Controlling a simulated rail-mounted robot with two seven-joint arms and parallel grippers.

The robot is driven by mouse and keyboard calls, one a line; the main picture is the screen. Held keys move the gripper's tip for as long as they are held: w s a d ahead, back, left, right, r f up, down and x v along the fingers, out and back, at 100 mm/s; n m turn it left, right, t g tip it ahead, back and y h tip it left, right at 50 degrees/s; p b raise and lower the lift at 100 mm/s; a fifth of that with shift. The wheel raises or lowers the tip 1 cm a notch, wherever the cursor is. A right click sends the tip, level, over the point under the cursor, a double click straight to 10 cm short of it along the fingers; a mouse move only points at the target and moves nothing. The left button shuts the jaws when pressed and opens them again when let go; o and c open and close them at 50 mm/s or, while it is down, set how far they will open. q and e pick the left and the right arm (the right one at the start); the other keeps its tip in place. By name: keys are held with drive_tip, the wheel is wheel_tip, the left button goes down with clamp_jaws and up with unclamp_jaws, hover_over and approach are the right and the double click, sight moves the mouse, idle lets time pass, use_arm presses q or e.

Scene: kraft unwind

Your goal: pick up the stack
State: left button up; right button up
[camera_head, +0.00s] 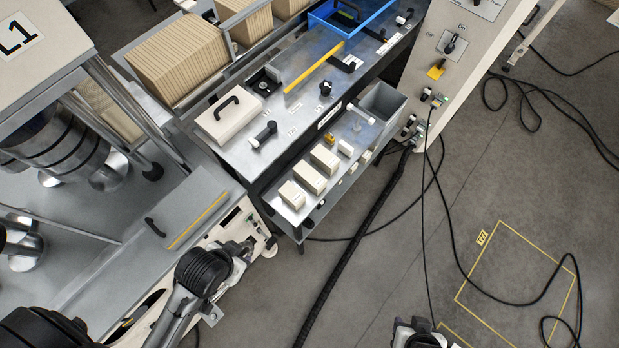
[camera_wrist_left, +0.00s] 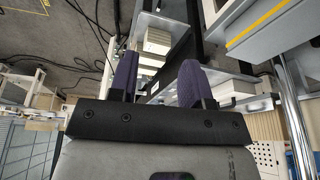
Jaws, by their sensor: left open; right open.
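Several small white stacks, among them a near one (camera_head: 292,195), a middle one (camera_head: 309,178) and a farther one (camera_head: 325,158), stand in a row on the low metal shelf. Which one is meant I cannot tell. A pale stack (camera_wrist_left: 157,41) also shows beyond my left fingers in the left wrist view. My left gripper (camera_wrist_left: 157,78) is open, its two purple-padded fingers apart with nothing seen held between them. In the head view the left arm is at the lower left, short of the shelf. My right gripper (camera_head: 424,328) is open at the bottom edge, partly cut off, over the floor.
Behind the shelf is a metal bench with a white handled box (camera_head: 230,116), a yellow bar (camera_head: 314,67) and a blue tray (camera_head: 352,16). Large tan bundles (camera_head: 178,62) stand top left.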

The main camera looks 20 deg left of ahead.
use_arm(q)
drive_tip(key=o, duration=0.6)
drive_tip(key=shift+o, duration=1.3)
drive_tip(key=shift+d, duration=0.1)
